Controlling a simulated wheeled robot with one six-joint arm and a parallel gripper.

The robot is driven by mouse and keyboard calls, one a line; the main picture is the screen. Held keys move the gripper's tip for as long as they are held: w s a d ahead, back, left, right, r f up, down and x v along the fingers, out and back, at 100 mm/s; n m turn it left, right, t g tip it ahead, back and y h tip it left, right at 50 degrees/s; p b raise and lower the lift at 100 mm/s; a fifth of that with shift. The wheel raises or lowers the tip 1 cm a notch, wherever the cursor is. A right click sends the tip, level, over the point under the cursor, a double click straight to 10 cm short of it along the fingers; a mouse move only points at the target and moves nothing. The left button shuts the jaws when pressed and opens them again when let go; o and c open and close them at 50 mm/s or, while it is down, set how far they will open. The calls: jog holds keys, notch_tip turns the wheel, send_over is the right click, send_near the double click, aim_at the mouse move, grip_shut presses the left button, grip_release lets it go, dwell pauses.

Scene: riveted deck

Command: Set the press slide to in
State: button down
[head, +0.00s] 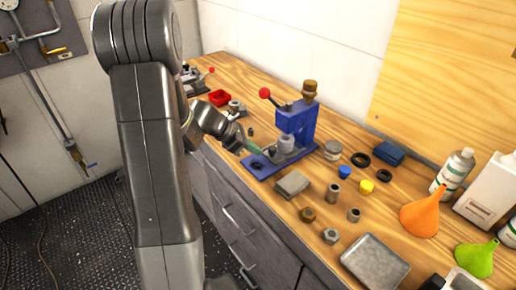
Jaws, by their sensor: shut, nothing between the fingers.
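The blue press (301,124) stands on the wooden worktop, with a red-balled lever and a brass-coloured cap on top. Its press slide (281,156) is a grey part low on the blue base, under the press head; how far in it sits is hard to tell. My gripper (255,150) is shut and empty at the left side of the press, its greenish tips close to the slide. I cannot tell whether they touch it. My arm covers part of the worktop's left end.
A grey block (293,184) lies just in front of the press. Several metal fittings, black rings and a yellow cap (366,187) lie to the right. Farther right are a metal tray (375,262), an orange funnel (421,213) and bottles.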

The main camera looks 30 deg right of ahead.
jog(key=a+f+v, duration=0.1)
jog(key=v, duration=1)
jog(key=shift+w+a, duration=0.15)
jog(key=shift+a, duration=0.1)
jog(key=x, duration=0.9)
jog(key=shift+r, duration=0.1)
jog(key=d, duration=0.1)
jog(key=s+d, duration=0.1)
jog(key=d, duration=0.2)
jog(key=shift+s+d+f, duration=0.25)
jog(key=shift+d+f, duration=0.05)
jog(key=shift+f, duration=0.05)
jog(key=shift+a, duration=0.1)
